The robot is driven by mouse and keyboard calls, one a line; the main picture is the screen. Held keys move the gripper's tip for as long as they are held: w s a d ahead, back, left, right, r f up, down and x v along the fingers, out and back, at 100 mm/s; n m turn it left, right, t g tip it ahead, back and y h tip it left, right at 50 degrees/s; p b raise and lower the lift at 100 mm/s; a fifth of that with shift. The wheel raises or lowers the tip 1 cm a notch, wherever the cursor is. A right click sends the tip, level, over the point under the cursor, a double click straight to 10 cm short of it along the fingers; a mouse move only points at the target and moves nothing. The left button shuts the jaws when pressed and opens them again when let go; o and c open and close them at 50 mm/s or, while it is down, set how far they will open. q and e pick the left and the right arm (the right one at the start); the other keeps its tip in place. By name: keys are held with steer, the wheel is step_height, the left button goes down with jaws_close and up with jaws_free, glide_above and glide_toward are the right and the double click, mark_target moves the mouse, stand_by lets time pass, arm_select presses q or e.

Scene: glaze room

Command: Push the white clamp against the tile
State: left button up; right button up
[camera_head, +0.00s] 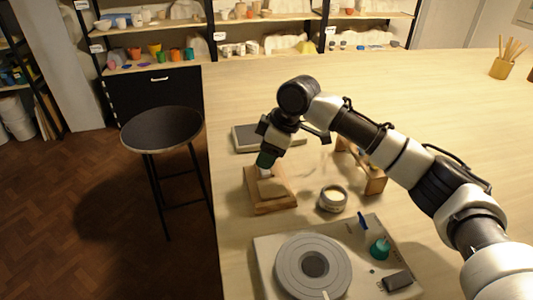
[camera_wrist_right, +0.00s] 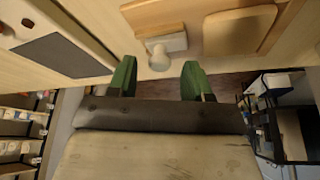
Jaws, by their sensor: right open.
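The white clamp (camera_wrist_right: 174,43) with its round knob (camera_wrist_right: 158,58) sits on a wooden jig (camera_wrist_right: 165,18) in the right wrist view. The tan tile (camera_wrist_right: 240,32) lies on the same jig, with a small gap between it and the clamp. The jig (camera_head: 283,201) also shows at the table's left side in the head view, with the clamp (camera_head: 265,173) at its far end, partly hidden by my gripper. My right gripper (camera_wrist_right: 158,80) is open, its green fingers on either side of the knob and apart from it. My left gripper is out of view.
A dark-topped slab (camera_head: 245,138) lies beyond the jig. A small jar (camera_head: 333,199) and a wooden stand (camera_head: 374,180) are to its right. A grey wheel (camera_head: 313,265) on a pale base is nearer. A black stool (camera_head: 160,130) stands beyond the table's left edge.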

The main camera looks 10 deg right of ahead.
steer(key=shift+a+f, duration=0.15)
steer(key=shift+f, duration=0.15)
jaws_close()
steer(key=p, duration=0.1)
steer(key=s+p, duration=0.1)
steer(key=p, duration=0.1)
steer(key=shift+s+r, duration=0.2)
steer(key=shift+s, duration=0.1)
steer(key=shift+s+f, duration=0.1)
steer(key=shift+s, duration=0.1)
steer(key=shift+f, duration=0.1)
jaws_free()
